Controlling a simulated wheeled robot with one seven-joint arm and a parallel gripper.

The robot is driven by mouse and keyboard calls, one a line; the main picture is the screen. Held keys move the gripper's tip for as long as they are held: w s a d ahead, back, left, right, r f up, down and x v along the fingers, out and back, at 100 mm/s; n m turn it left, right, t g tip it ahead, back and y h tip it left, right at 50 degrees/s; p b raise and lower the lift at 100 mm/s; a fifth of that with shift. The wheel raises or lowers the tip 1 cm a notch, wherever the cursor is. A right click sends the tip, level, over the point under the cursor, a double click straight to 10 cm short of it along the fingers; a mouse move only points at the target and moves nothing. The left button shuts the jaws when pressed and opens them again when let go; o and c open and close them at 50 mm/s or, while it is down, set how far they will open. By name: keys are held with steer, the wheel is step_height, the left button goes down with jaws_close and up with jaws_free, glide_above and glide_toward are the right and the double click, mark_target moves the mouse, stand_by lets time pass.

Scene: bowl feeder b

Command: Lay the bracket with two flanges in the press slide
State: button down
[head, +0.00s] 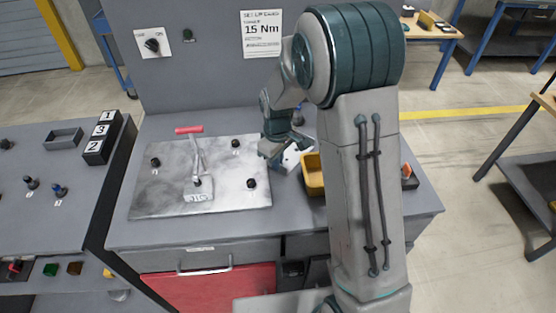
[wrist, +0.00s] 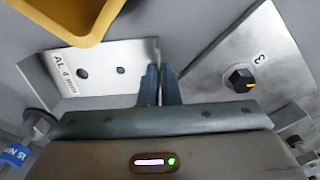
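A pale metal bracket (wrist: 98,72) shows in the wrist view, with two dark holes and printed lettering starting "AL". Its right edge runs down to the fingertips. In the head view it is a small pale piece (head: 292,157) beside the yellow bin. My gripper (wrist: 161,72) has its fingers almost together, with the bracket's edge between them. In the head view my gripper (head: 272,152) is low over the bench, right of the metal plate. I cannot tell whether the bracket touches the bench. I cannot make out a press slide for certain.
The metal plate (head: 150,200) carries black knobs and a red-handled clamp (head: 190,130). A blue-banded tool (wrist: 15,155) is at lower left there.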

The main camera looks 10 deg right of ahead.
steer(key=shift+f, duration=0.15)
steer(key=c, duration=1.6)
jaws_free()
steer(key=shift+c, duration=0.2)
